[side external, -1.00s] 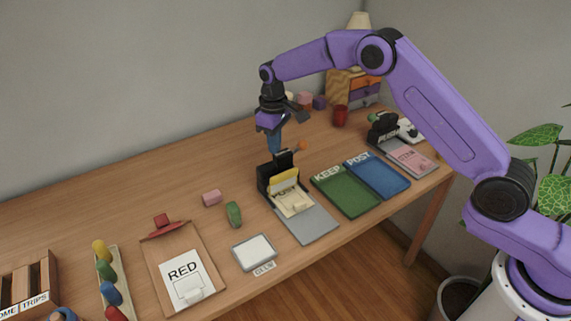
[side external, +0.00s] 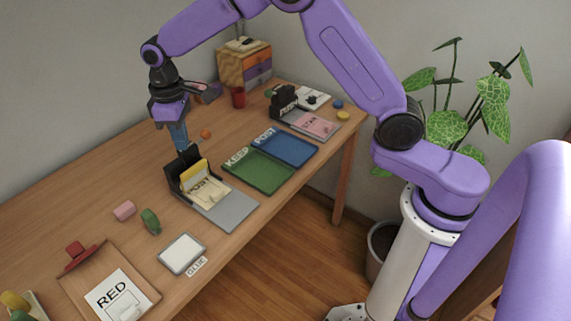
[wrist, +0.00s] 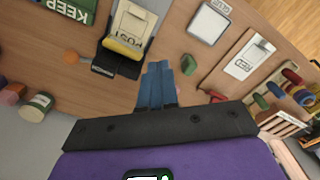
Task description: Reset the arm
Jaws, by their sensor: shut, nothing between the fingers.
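My gripper (side external: 178,138) is shut and empty, pointing down. It is above the table near the back of the black and grey POST stamp stand (side external: 228,209). In the wrist view its blue fingertips (wrist: 157,68) are together, below the stand's black end in the picture, with nothing between them. The stand holds a cream card marked POST (side external: 207,190) with a yellow piece at its top. I cannot tell whether the fingers touch the stand, but they look apart from it in the wrist view.
A green KEEP tray (side external: 262,178) and blue POST tray (side external: 292,152) lie right of the stand. A second stamp stand (side external: 308,122), red cup (side external: 238,97) and drawer box (side external: 250,65) stand farther back. A white GLUE pad (side external: 182,254) and RED clipboard (side external: 140,278) lie in front.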

